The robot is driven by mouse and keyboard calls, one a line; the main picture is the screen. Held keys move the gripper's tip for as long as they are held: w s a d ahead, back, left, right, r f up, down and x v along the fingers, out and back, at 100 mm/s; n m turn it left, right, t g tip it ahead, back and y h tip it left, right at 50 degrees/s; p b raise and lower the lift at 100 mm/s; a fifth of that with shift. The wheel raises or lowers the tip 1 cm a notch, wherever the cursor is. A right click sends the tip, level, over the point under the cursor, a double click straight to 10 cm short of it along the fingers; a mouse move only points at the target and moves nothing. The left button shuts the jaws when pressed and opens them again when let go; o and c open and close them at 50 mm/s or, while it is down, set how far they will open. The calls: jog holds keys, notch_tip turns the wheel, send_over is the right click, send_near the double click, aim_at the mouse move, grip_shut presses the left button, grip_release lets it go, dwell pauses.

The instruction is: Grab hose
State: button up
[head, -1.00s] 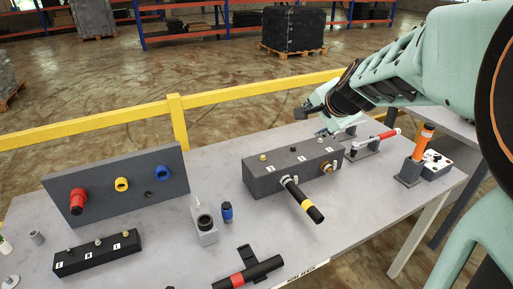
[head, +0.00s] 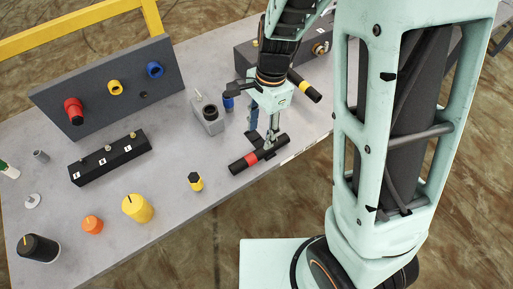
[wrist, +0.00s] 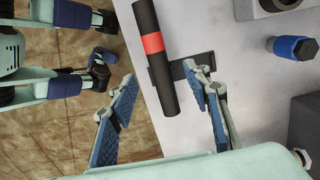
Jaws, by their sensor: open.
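A black hose piece with a red band (head: 250,160) lies near the table's front edge. In the wrist view the same hose (wrist: 153,42) rests across a dark holder (wrist: 204,60). A second black hose with a yellow band (head: 305,87) sticks out of a dark grey block (head: 244,52), partly behind my arm.
A grey box with a round opening (head: 207,115) and a blue capped piece (wrist: 292,47) stand close by. A yellow-black knob (head: 195,181), a yellow cylinder (head: 138,208) and a black three-port block (head: 108,158) lie left. The upright panel (head: 105,90) stands behind.

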aim_at(260, 150)
jog(key=f, duration=0.7)
jog(key=shift+s+f, duration=0.3)
jog(key=shift+f, duration=0.1)
grip_shut()
